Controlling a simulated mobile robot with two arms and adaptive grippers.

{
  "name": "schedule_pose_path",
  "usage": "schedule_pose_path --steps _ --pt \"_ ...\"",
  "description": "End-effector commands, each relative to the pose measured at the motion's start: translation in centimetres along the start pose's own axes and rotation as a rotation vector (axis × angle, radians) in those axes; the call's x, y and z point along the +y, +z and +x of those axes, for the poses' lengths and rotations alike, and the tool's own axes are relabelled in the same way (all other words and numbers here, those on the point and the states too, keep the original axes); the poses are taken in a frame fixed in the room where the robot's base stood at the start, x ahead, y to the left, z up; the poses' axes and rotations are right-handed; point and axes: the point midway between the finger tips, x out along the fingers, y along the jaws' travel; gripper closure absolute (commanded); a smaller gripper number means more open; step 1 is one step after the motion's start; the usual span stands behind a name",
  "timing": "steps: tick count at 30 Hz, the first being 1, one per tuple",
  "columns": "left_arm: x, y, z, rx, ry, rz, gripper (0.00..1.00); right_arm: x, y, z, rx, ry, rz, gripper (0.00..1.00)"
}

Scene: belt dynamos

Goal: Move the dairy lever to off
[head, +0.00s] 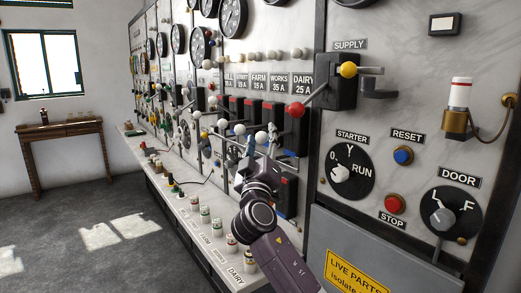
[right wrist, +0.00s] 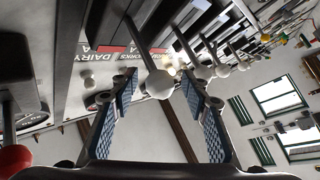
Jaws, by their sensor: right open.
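The dairy switch (head: 292,138) is a dark block with a red band under the "DAIRY 25 A" label (head: 302,84). The white knob (head: 260,137), nearest of the row, appears to be the dairy lever's; its stem runs back toward the panel. My right gripper (head: 250,163) is open just below this knob. In the right wrist view the white knob (right wrist: 160,84) shows between the two blue-padded fingers, with gaps on both sides. I cannot tell how deep it sits between them. My left gripper is not in view.
A red knob (head: 296,109) stands to the right, close to the dairy switch. Neighbouring white-knobbed levers (head: 239,129) line up to the left. The supply switch (head: 338,83) has a yellow knob. A ledge with several small labelled fittings (head: 217,227) runs below; open floor lies left.

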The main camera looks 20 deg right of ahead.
Motion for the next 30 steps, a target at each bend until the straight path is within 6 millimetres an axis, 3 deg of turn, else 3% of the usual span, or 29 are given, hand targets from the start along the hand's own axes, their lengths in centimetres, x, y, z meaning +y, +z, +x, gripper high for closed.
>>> schedule_pose_path --steps 18,30 --pt "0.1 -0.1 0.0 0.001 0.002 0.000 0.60 -0.1 0.1 -10.2 -0.002 -0.002 0.001 0.57" --pt "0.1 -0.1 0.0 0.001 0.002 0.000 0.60 0.0 0.1 -11.7 -0.002 0.000 -0.001 0.57"
